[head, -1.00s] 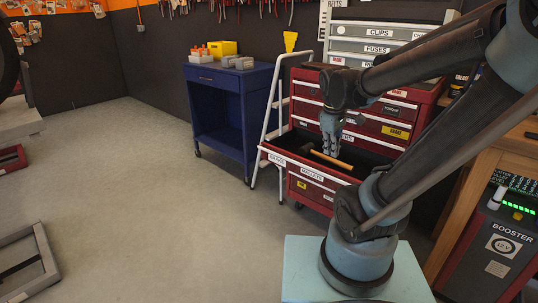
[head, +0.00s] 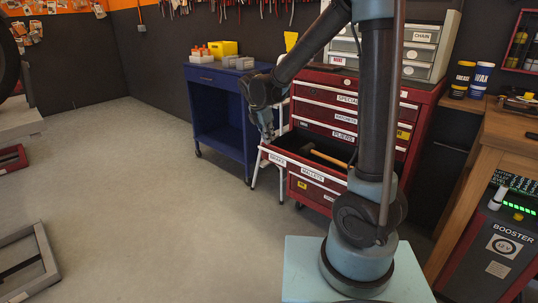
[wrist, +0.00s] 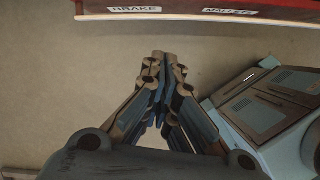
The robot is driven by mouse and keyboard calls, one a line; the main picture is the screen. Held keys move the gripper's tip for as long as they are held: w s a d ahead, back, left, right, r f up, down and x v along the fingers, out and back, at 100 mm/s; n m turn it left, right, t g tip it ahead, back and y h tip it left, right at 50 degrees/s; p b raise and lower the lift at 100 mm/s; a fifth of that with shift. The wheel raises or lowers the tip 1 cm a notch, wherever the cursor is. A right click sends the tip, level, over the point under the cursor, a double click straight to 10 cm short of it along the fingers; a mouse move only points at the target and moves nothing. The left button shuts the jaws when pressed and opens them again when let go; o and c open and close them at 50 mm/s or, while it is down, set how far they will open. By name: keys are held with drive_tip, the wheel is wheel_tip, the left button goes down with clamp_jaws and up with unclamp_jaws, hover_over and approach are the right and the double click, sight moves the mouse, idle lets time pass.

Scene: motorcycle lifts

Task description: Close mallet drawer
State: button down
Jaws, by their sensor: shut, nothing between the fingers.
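The mallet drawer (head: 316,192) of the red tool cabinet stands pulled out, with labels reading BRAKE and MALLETS on its white front edge. A mallet with a wooden handle (head: 328,158) lies inside it. My gripper (head: 268,138) is at the drawer's front left corner, pointing down, with its fingers shut and empty. In the wrist view, the shut fingertips (wrist: 165,57) show over the floor. The drawer's labelled front edge (wrist: 180,16) runs across the top of that view, apart from the fingertips in the picture. Whether they touch the drawer cannot be told.
A blue cart (head: 222,115) stands further left. A wooden bench (head: 490,150) and a booster unit (head: 495,245) are at the right. The floor (head: 150,200) left of the drawer is clear.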

drive_tip(key=a+f+n, duration=0.2)
drive_tip(key=a, duration=0.3)
drive_tip(key=w+d+f, duration=0.4)
drive_tip(key=w+f, duration=0.3)
drive_tip(key=f, duration=0.2)
drive_tip(key=shift+d+f+n, duration=0.25)
drive_tip(key=shift+f+n, duration=0.05)
drive_tip(key=shift+w, duration=0.15)
